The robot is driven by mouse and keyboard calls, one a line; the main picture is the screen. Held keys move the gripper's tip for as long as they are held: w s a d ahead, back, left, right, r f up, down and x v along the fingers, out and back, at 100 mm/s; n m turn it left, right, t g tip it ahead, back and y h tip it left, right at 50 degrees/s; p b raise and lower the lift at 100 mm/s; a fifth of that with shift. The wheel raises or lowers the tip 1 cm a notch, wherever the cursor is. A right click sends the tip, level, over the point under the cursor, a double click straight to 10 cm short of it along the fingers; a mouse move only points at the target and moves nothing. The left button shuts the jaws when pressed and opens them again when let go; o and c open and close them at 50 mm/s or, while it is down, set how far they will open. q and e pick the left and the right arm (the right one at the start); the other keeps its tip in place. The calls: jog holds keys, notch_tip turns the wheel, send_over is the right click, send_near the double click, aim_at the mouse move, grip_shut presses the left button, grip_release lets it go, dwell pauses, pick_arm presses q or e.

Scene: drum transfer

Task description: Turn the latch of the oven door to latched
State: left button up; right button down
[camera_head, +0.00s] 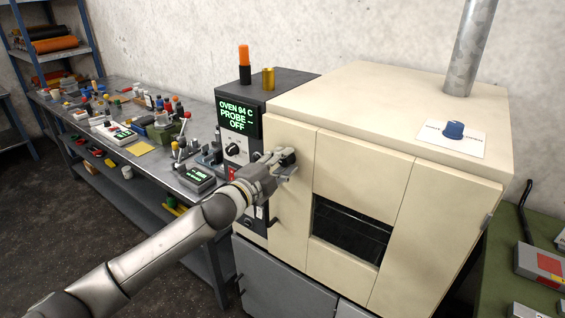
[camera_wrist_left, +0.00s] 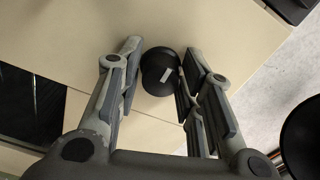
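The cream oven (camera_head: 370,118) stands at centre right with its front door shut against the body. My left gripper (camera_head: 284,160) is at the upper left of the oven front and hides the latch in the head view. In the left wrist view, the latch (camera_wrist_left: 160,72) is a round black knob with a small pale mark. The angle the latch is turned to is hard to read. My right gripper is in neither view.
A control panel (camera_head: 236,120) left of the door reads "OVEN 94 C PROBE OFF". A crowded bench (camera_head: 155,160) runs along the left. A blue knob (camera_head: 454,130) and a metal pipe (camera_head: 470,45) are on the oven top. A green table (camera_head: 500,262) stands at right.

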pick_arm(q)
jog(key=shift+o, duration=1.1)
jog(key=v, duration=1.2)
